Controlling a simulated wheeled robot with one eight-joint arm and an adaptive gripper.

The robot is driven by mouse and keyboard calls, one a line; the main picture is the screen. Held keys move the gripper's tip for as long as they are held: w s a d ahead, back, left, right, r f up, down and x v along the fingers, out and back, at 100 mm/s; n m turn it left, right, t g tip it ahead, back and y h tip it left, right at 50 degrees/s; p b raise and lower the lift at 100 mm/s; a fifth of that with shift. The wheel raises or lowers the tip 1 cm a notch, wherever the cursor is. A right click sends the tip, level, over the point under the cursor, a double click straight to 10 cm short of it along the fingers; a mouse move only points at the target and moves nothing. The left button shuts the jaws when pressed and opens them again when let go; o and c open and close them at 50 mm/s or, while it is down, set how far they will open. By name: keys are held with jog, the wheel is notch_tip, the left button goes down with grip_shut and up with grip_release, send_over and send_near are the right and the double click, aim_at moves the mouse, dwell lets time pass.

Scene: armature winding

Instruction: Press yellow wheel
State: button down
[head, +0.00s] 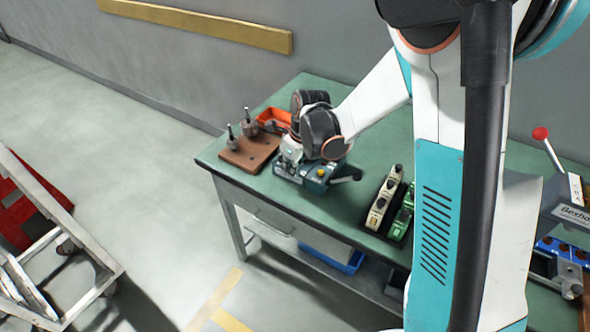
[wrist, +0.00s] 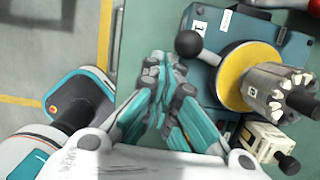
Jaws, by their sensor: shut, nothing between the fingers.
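The yellow wheel (wrist: 232,72) is a round disc on the side of a teal machine (wrist: 205,80) in the wrist view. A grey toothed cylinder (wrist: 280,90) sits in front of its right part and hides some of it. A black ball knob (wrist: 188,43) stands at the wheel's upper left. My gripper (wrist: 163,68) is shut and empty, left of the wheel and just below the knob in the picture. I cannot tell whether it touches the machine. In the head view the teal machine (head: 318,184) is on the green bench, partly hidden by my arm.
The green bench (head: 235,172) carries a brown block with metal parts (head: 248,152) and an orange tray (head: 272,118) at left. A dark holder with cream and green pieces (head: 383,203) stands right of the machine. A red-knobbed lever (head: 540,133) is at far right.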

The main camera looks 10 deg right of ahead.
jog(key=shift+w+a+r, duration=0.1)
jog(key=shift+w+a, duration=0.35)
dwell(0.6)
